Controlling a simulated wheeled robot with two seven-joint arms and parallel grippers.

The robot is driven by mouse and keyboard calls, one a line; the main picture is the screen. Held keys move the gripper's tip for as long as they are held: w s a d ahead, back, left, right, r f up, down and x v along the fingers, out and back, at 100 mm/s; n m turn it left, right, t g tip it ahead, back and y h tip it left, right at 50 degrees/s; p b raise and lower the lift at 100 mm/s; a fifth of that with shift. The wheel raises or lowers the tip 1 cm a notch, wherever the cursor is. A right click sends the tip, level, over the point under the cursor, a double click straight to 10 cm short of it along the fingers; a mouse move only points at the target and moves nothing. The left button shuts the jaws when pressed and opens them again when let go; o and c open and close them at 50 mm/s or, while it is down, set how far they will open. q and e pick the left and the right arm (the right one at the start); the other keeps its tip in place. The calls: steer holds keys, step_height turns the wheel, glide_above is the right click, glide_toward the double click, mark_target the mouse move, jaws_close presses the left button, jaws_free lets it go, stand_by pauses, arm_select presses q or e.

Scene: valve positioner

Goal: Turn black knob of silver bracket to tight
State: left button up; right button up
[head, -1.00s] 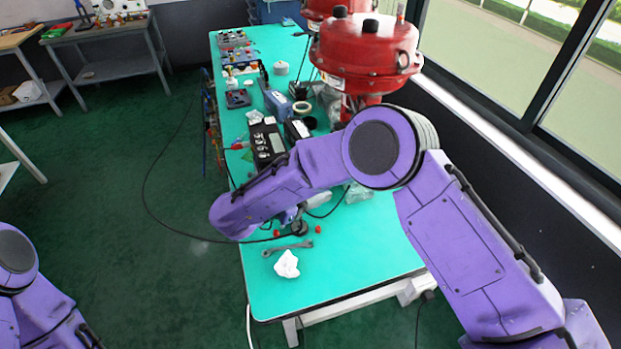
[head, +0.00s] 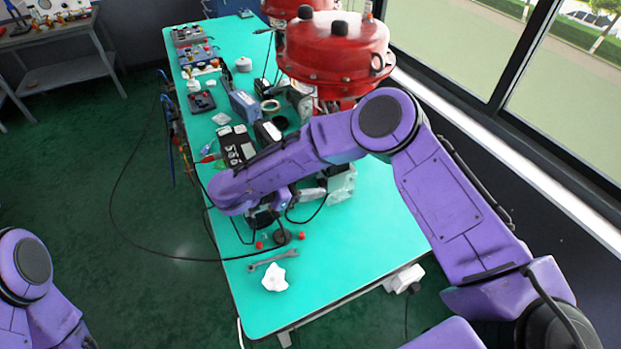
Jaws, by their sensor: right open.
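My right arm reaches over the bench, and my right gripper (head: 264,220) hangs under its purple wrist, partly hidden by it. The gripper is open, and nothing shows clearly between its fingers. A small black round knob-like part (head: 282,236) stands on the bench just right of and below the gripper. A silver-grey bracket-like part (head: 340,184) shows beside my forearm, partly covered by it. I cannot tell whether the black part belongs to it or whether the gripper touches either. My left arm is at the lower left, with its gripper out of view.
Red caps (head: 301,236), a wrench (head: 273,260) and a crumpled white piece (head: 275,278) lie near the front of the green bench (head: 330,270). Large red actuators (head: 335,55) stand behind my arm. A black cable loops over the floor. The right front bench top is clear.

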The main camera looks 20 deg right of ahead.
steer(key=shift+d, duration=0.15)
steer(key=shift+s, duration=0.3)
steer(key=shift+c, duration=0.3)
steer(key=shift+w, duration=0.1)
jaws_close()
steer(key=shift+m+t, duration=0.3)
steer(key=shift+m, duration=0.2)
steer(key=shift+o, duration=0.3)
jaws_free()
